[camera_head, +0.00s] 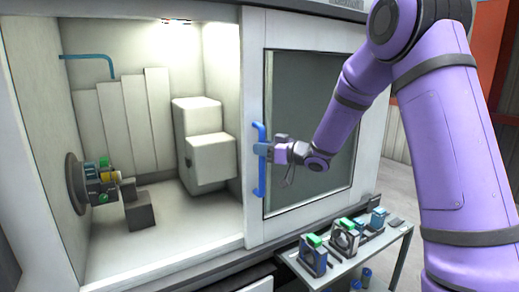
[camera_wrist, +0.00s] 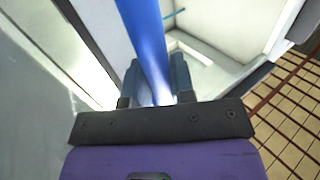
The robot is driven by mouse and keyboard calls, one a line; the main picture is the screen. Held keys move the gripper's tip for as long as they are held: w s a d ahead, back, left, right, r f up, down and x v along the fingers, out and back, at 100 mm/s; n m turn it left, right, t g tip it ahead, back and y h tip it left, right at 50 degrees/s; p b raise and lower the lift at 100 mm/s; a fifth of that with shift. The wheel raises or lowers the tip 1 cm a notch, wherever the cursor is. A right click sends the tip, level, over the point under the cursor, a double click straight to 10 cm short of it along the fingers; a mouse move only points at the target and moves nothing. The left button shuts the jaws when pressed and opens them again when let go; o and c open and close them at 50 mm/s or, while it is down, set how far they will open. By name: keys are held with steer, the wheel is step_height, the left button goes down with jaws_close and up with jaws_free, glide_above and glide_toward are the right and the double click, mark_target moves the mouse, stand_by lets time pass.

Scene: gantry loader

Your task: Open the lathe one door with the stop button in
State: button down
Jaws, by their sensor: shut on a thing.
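The lathe door (camera_head: 312,110) is a white sliding panel with a dark window, standing at the right of the opening. The opening at its left is wide and shows the lit inside of the lathe. The door's blue vertical bar handle (camera_head: 261,180) is near the door's left edge. My gripper (camera_head: 266,149) is shut on this handle around its middle. In the wrist view the blue handle (camera_wrist: 146,40) runs between the two fingers (camera_wrist: 157,82). I cannot make out a stop button in either view.
Inside the lathe are a round chuck (camera_head: 75,183) with colored parts at left and a pale block-shaped unit (camera_head: 208,150). A small table (camera_head: 375,244) with several devices stands below the door at right. A grid floor (camera_wrist: 290,115) shows in the wrist view.

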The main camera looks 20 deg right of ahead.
steer(key=c, duration=1)
jaws_free()
steer(key=v, duration=1)
steer(key=shift+s+d, duration=0.25)
steer(key=shift+d, duration=0.1)
